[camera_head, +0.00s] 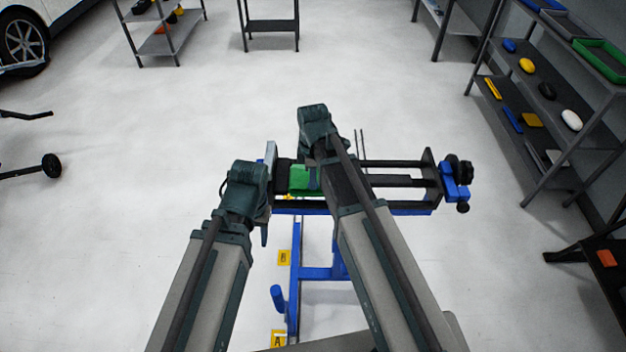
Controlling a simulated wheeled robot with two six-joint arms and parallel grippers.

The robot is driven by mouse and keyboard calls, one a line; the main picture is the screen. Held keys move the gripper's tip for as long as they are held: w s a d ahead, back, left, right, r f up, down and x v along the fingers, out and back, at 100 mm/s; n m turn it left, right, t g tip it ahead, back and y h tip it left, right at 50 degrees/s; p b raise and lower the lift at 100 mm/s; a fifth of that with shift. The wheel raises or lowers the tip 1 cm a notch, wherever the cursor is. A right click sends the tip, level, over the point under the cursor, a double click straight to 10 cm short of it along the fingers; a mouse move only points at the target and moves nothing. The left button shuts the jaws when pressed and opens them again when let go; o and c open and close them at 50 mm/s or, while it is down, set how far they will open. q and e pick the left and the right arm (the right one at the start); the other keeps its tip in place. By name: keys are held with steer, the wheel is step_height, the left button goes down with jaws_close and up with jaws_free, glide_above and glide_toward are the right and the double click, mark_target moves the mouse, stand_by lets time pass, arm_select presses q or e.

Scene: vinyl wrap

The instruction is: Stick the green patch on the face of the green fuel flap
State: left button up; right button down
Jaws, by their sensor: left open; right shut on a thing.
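A green piece (303,179) shows on the stand between my two grippers, beside the clamp's left jaw. It looks like the green fuel flap, but my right arm covers part of it. I cannot tell the flap from the green patch here. My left gripper (264,210) is open at the left end of the stand, left of the green piece. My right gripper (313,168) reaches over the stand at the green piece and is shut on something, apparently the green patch. Its fingers and what they hold are mostly hidden by the wrist.
The blue and black clamp stand (400,182) fills the middle, with a black knob (459,170) at its right end. A dark shelf (550,108) with several small items stands at the right. A car (22,38) is at upper left. Open floor surrounds the stand.

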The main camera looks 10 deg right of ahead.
steer(key=shift+f+b, duration=0.65)
stand_by(1.0)
stand_by(0.4)
steer(key=c, duration=1)
jaws_free()
steer(key=shift+o, duration=0.2)
step_height(320, 180, up, 14)
steer(key=p, duration=1.3)
steer(key=shift+p, duration=0.4)
steer(key=shift+w+f, duration=0.1)
steer(key=shift+f, duration=0.05)
